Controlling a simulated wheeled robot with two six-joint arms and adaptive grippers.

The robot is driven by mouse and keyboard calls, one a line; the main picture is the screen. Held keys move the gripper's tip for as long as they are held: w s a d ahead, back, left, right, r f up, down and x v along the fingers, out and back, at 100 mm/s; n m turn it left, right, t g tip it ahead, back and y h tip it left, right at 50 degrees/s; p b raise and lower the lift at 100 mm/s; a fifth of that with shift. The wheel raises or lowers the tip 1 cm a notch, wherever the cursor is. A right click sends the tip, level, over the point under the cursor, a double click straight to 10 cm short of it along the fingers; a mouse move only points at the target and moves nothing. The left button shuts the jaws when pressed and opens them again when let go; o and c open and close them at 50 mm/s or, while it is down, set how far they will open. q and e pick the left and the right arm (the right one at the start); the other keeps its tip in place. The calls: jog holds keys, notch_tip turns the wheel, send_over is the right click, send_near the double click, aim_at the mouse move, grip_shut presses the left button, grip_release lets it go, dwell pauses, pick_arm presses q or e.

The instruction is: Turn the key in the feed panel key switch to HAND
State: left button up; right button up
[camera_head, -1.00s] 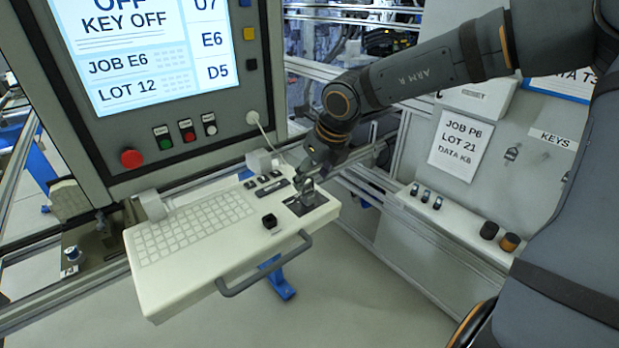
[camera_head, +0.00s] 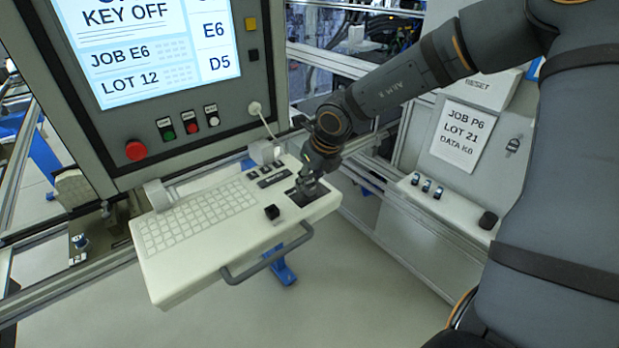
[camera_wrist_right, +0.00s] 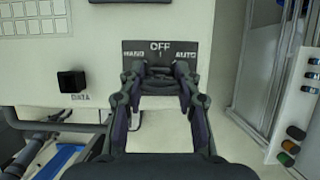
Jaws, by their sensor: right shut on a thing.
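The key switch's dark plate (camera_head: 322,191) sits at the right end of the white keyboard shelf. In the right wrist view the plate (camera_wrist_right: 136,58) reads HAND at left, OFF at top and AUTO at right. My right gripper (camera_head: 307,187) reaches down to it from above. Its fingertips (camera_wrist_right: 160,74) are close together over the plate, shut on the key. The fingers mostly hide the key, so its angle is unclear. The screen (camera_head: 145,45) reads KEY OFF. My left gripper is not in view.
A grey handle (camera_head: 265,262) runs along the front edge. A red button (camera_head: 136,150) is on the panel above. A grey cabinet (camera_head: 480,180) stands at right.

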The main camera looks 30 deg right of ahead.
jog(key=shift+c, duration=0.9)
jog(key=shift+r+p, duration=0.15)
jog(key=shift+p, duration=0.2)
jog(key=shift+n+g+y+p, duration=0.3)
jog(key=shift+n+y+p, duration=0.4)
jog(key=shift+n+p, duration=0.95)
jog(key=shift+n, duration=0.65)
jog(key=shift+f+n+y+b, duration=0.4)
jog(key=shift+n+b, duration=0.1)
jog(key=shift+n, duration=0.1)
jog(key=shift+r+n+g+y+b, duration=0.1)
jog(key=shift+n+g+y+b, duration=0.3)
jog(key=shift+n+b, duration=0.9)
jog(key=o, duration=0.9)
jog(key=shift+r, duration=0.15)
jog(key=shift+c, duration=0.2)
jog(key=o, duration=0.8)
